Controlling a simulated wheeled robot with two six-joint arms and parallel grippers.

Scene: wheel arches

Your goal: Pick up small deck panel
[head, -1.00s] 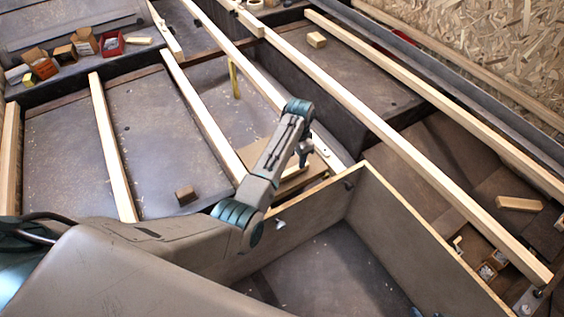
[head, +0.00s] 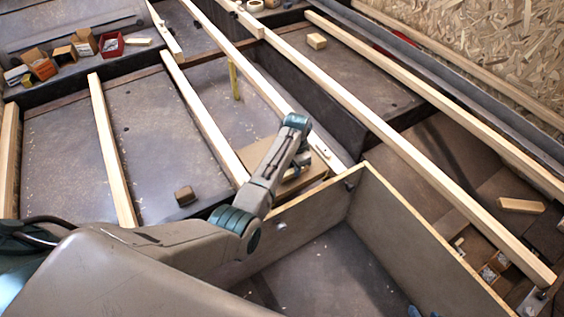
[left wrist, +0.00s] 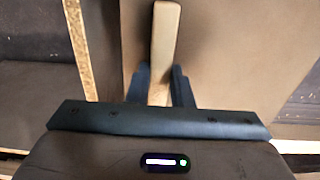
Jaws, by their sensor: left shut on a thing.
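The small deck panel is a brown board (head: 258,153), partly hidden behind my left arm in the head view. In the left wrist view its flat brown face (left wrist: 225,60) fills the middle and right, with a pale wooden batten (left wrist: 165,35) on it. My left gripper (left wrist: 160,90) is shut on this batten, one dark finger on each side. In the head view my left gripper (head: 292,172) is low over the panel and mostly hidden by the forearm. Blue tips of my right gripper (head: 424,313) show at the bottom edge, apart and empty.
An open-topped plywood-edged box (head: 410,225) stands close to the panel. Long pale battens (head: 375,120) cross the deck. Small open boxes (head: 85,42) stand at the back left.

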